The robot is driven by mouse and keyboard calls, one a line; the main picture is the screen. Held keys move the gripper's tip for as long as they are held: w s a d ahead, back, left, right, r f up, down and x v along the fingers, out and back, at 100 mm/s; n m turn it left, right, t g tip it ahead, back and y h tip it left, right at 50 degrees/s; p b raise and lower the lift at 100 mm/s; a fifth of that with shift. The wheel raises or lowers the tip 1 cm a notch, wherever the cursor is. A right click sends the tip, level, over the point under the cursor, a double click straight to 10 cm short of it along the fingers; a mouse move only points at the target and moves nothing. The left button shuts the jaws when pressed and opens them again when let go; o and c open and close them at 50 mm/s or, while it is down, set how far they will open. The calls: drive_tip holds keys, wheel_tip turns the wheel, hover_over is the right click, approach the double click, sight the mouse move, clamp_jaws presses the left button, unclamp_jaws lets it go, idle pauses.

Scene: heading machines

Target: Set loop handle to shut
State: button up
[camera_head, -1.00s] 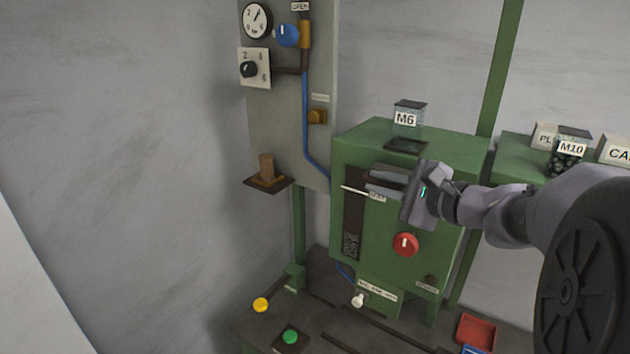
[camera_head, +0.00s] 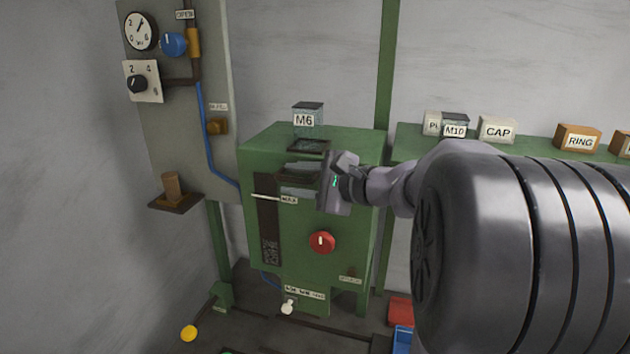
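A blue round handle (camera_head: 173,44) sits on the pipework of the grey wall panel at the upper left, beside a pressure gauge (camera_head: 140,31). A small label (camera_head: 185,14) above it is too blurred to read. I cannot tell for sure which fitting is the loop handle. My gripper (camera_head: 283,181) points left in front of the green machine's (camera_head: 350,262) upper face, well to the right of the blue handle. Its two fingers are apart, with nothing visible held between them. A thin pale lever (camera_head: 265,197) shows just left of the fingertips.
A black knob (camera_head: 137,84) and a brass fitting (camera_head: 217,126) are also on the panel. The green machine has a red knob (camera_head: 321,242) and an M6 container (camera_head: 306,120) on top. A small shelf (camera_head: 176,202) juts out below the panel. My arm fills the right.

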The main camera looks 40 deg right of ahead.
drive_tip(key=b+v, duration=0.2)
drive_tip(key=v, duration=1.4)
drive_tip(key=shift+s, duration=0.4)
drive_tip(key=shift+d, duration=0.1)
drive_tip(key=a+f+n+g+b, duration=0.15)
drive_tip(key=a+f+b, duration=0.25)
drive_tip(key=f, duration=0.4)
drive_tip(key=a+f+n+g+h+b, duration=0.1)
drive_tip(key=a+f+g+b, duration=0.3)
drive_tip(key=f, duration=0.3)
drive_tip(key=a+f+n+g+b, duration=0.1)
drive_tip(key=a+f+g+b, duration=0.1)
drive_tip(key=a+f+b, duration=0.45)
drive_tip(key=s+a+f+n+b, duration=0.3)
drive_tip(key=a+f+n+b, duration=0.1)
drive_tip(key=f, duration=0.4)
drive_tip(key=s+a+f+n+g+h+b, duration=0.1)
drive_tip(key=s+a+f+n+b, duration=0.3)
drive_tip(key=f, duration=0.5)
drive_tip(key=s+a+f+n+b, duration=0.3)
drive_tip(key=a+f+n+b, duration=0.2)
drive_tip(key=f, duration=0.4)
drive_tip(key=shift+a+h+b, duration=0.2)
drive_tip(key=shift+h+b, duration=0.2)
drive_tip(key=shift+b, duration=0.15)
drive_tip(key=shift+s, duration=0.15)
